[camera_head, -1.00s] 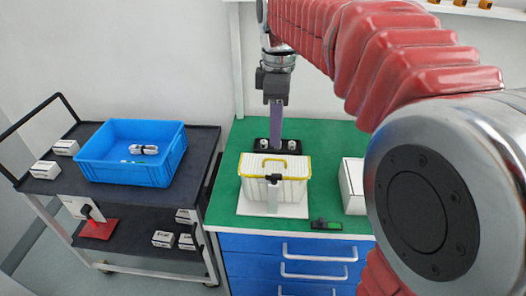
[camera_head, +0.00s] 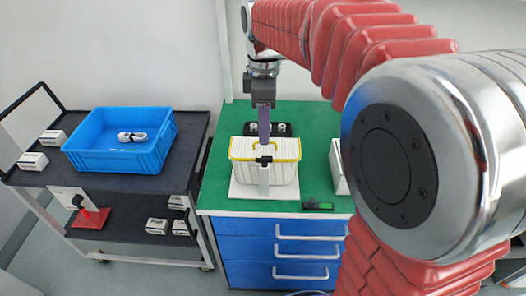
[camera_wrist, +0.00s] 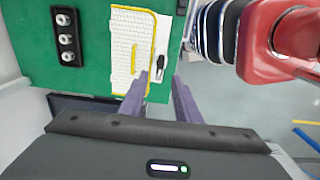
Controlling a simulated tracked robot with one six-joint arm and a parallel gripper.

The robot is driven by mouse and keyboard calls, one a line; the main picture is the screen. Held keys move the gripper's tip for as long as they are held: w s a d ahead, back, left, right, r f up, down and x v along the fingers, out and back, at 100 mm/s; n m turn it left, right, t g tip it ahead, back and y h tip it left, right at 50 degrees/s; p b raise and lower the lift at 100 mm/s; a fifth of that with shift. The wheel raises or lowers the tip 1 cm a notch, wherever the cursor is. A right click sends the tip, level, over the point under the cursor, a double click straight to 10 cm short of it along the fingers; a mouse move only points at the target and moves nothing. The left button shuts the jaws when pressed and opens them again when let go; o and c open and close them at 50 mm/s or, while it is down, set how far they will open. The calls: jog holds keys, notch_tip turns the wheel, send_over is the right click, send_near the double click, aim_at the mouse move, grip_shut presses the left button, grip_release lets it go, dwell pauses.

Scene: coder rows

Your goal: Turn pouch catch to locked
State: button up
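The pouch (camera_head: 245,170) is a white ribbed box with a yellow rim and yellow handle, standing on a white base plate on the green bench top. Its catch, a black knob (camera_head: 264,160), is at the top of a pale upright strip on the front side. In the wrist view the black catch (camera_wrist: 162,62) lies beside the pouch's yellow edge (camera_wrist: 133,45). My gripper (camera_head: 264,140) points down above the pouch, its purple fingers near the handle. In the wrist view my gripper (camera_wrist: 161,80) has its fingers apart with the catch near their tips; contact is not clear.
A black panel with several round knobs (camera_wrist: 65,36) is behind the pouch. A small black device with green (camera_head: 317,205) lies at the bench's front edge. A white box (camera_head: 337,168) stands to the right. A blue crate (camera_head: 120,165) sits on the dark cart (camera_head: 190,135) at left.

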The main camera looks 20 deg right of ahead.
aim_at(263, 156)
notch_tip(263, 156, down, 8)
jog(key=shift+f, duration=0.2)
jog(key=shift+c, duration=0.6)
grip_shut()
jog(key=shift+a, duration=0.1)
